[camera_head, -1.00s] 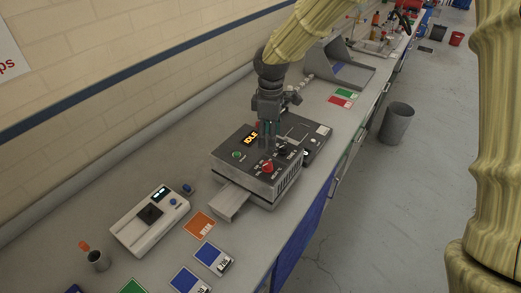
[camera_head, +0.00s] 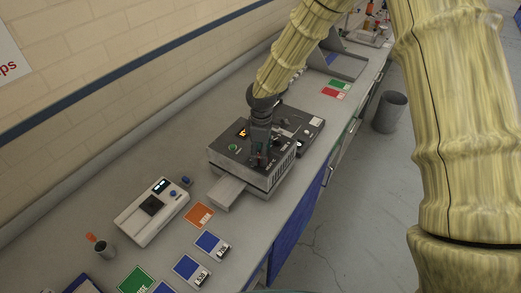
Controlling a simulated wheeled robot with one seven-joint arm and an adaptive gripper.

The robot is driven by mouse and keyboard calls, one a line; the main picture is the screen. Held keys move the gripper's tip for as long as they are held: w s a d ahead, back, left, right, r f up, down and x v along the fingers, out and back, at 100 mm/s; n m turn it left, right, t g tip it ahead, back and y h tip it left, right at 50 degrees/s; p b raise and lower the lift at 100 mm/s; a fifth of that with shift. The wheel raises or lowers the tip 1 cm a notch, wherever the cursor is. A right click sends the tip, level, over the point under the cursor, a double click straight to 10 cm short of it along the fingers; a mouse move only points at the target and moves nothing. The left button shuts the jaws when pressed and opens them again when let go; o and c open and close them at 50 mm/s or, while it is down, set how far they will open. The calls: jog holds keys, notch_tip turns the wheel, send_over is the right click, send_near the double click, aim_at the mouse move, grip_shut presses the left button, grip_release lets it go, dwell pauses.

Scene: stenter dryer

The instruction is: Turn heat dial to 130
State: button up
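The stenter dryer (camera_head: 222,156) is a dark grey box on the bench, with a control panel on top. A green button (camera_head: 233,148) and part of a lit orange display (camera_head: 242,133) show on its left side. My gripper (camera_head: 257,160) points down over the front middle of the panel, close to its surface. It covers the middle controls, including most of a red one. I cannot make out the heat dial or its marks, nor whether the fingers touch anything. The finger gap is too small to judge.
A metal tray (camera_head: 227,191) juts from the dryer's front. A white device (camera_head: 152,212), an orange card (camera_head: 199,215) and blue cards (camera_head: 212,245) lie nearer. My arm covers much of the right side. A grey bin (camera_head: 390,112) stands on the floor.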

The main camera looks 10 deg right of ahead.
jog(key=shift+s+r, duration=0.35)
jog(key=shift+s, duration=0.35)
jog(key=shift+s+r, duration=0.3)
jog(key=shift+s, duration=0.35)
jog(key=shift+c, duration=1.2)
jog(key=shift+w+f, duration=0.5)
jog(key=shift+w, duration=0.25)
jog(key=c, duration=0.7)
jog(key=shift+s+r, duration=0.1)
jog(key=shift+r, duration=0.05)
jog(key=shift+c, duration=0.5)
